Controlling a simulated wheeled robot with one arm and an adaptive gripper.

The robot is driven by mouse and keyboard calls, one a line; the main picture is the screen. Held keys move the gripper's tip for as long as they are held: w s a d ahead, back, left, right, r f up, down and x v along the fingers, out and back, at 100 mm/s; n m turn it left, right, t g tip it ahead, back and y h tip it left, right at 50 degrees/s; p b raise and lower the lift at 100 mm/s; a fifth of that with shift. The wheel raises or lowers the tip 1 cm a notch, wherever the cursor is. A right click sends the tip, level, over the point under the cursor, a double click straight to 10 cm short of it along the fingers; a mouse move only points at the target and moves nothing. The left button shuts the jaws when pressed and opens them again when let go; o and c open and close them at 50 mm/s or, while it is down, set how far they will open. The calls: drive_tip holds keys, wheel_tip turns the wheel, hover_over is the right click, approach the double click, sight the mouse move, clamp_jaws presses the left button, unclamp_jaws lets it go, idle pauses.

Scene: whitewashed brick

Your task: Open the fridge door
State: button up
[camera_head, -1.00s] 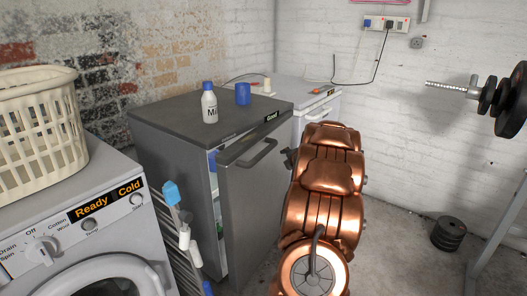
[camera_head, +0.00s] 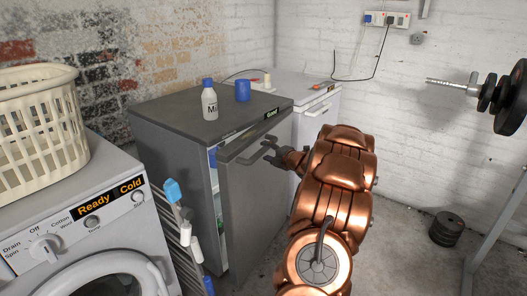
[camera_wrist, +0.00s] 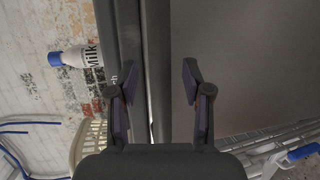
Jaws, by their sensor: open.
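The grey fridge (camera_head: 165,150) stands left of my arm, with its door (camera_head: 255,200) slightly ajar. Shelves and a few items show through the narrow gap on its left side. In the wrist view my open fingers (camera_wrist: 158,85) straddle a dark upright band at the door's top edge, with the grey door face (camera_wrist: 245,70) to the right.
A milk bottle (camera_head: 210,102) and a blue cup (camera_head: 243,91) stand on the fridge. A washing machine (camera_head: 75,235) with a laundry basket (camera_head: 35,130) is at left, a drying rack (camera_head: 185,240) beside the door. Weight plates (camera_head: 447,229) lie on the floor at right.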

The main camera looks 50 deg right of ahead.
drive_tip(key=shift+x, duration=1.4)
clamp_jaws()
